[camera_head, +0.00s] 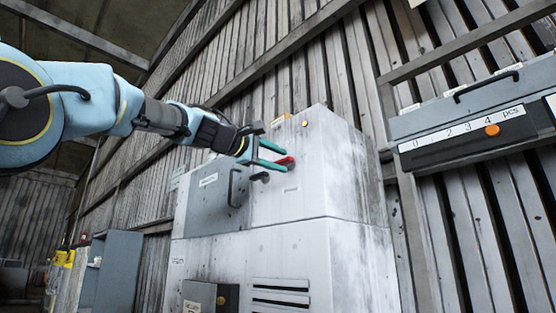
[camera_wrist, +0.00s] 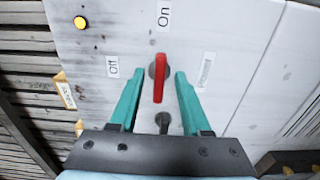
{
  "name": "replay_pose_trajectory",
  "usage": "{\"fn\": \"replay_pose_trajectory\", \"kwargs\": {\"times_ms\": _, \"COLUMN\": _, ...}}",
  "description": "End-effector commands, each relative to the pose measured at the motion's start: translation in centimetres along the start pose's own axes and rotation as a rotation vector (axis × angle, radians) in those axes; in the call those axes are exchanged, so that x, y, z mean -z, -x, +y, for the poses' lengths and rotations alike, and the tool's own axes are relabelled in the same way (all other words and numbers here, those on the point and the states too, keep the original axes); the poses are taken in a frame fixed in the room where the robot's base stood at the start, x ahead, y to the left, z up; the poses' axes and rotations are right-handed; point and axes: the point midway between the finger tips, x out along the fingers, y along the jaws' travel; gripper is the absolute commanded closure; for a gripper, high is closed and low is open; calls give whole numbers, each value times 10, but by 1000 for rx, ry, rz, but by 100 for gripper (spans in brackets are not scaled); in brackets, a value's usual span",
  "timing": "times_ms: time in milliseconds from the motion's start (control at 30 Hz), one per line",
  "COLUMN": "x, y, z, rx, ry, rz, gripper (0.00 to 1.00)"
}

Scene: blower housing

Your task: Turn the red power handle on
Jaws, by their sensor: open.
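The red power handle (camera_wrist: 159,80) is a narrow bar on a dark round mount on the white cabinet face. In the wrist view it stands upright in the picture, with the "On" label (camera_wrist: 164,13) above and the "Off" label (camera_wrist: 112,67) to its left. A third label (camera_wrist: 206,70) at the right is unreadable. My gripper (camera_wrist: 159,72) is open, with one teal finger on each side of the handle and a visible gap on both sides. In the head view the red handle (camera_head: 286,160) shows at the fingertips of my gripper (camera_head: 283,160).
A dark knob (camera_wrist: 163,121) sits below the handle in the wrist view. A yellow lamp (camera_wrist: 80,22) is at upper left. The cabinet (camera_head: 340,170) has a grey door with a pull handle (camera_head: 235,187). A wall-mounted scale box (camera_head: 470,125) is at right.

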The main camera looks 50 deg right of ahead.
Motion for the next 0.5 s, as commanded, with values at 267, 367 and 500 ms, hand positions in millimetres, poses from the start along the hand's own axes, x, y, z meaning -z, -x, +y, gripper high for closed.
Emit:
{"fn": "replay_pose_trajectory", "kwargs": {"times_ms": 267, "x": 1, "y": 33, "z": -3, "rx": -2, "ry": -3, "rz": 4, "gripper": 52}}
{"fn": "replay_pose_trajectory", "kwargs": {"times_ms": 367, "x": 0, "y": 54, "z": -4, "rx": -2, "ry": -2, "rz": 4, "gripper": 52}}
{"fn": "replay_pose_trajectory", "kwargs": {"times_ms": 500, "x": 1, "y": 80, "z": -4, "rx": -1, "ry": -2, "rz": 4, "gripper": 52}}
